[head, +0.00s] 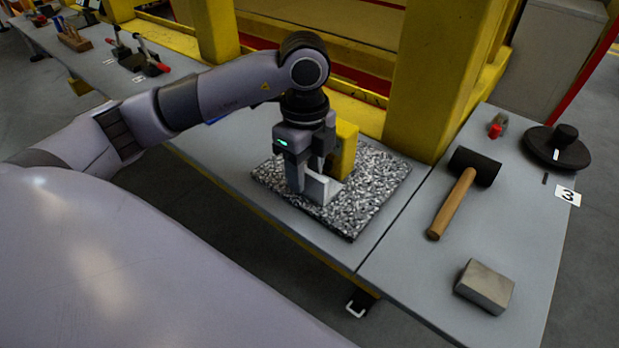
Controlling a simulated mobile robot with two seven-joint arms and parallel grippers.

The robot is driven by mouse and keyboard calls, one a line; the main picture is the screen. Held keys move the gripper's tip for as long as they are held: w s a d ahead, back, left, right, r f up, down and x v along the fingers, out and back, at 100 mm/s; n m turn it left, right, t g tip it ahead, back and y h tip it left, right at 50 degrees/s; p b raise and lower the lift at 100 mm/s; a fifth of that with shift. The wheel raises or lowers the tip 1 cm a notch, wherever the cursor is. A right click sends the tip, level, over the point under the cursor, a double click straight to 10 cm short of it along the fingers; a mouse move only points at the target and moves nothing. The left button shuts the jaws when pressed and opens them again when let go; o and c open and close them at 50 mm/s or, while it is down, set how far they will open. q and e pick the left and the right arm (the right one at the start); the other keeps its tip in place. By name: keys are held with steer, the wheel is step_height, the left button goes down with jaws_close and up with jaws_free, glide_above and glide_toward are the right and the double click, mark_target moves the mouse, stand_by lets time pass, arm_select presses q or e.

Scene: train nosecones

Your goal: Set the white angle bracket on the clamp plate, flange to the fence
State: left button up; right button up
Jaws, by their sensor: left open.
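The white angle bracket (325,189) stands on a speckled grey mat or plate (375,195) on the bench, with a flat face toward me. My left gripper (308,188) points straight down at it, with its fingers low and open. One finger is in front of the bracket's left part; I cannot tell whether it touches. A yellow block (346,145) stands right behind the gripper and bracket. I cannot clearly make out which surface is the clamp plate or its fence. Dark clamp-like tools with red tips (150,62) sit at the far left. My right gripper is not in view.
On the right bench section lie a black-headed mallet (460,190), a grey block (485,286), a black disc with a knob (557,148) and a small red-tipped item (497,126). Yellow posts (440,75) rise behind the bench.

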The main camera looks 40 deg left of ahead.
arm_select(q)
steer(key=shift+f, duration=0.4)
jaws_close()
steer(key=shift+r, duration=0.1)
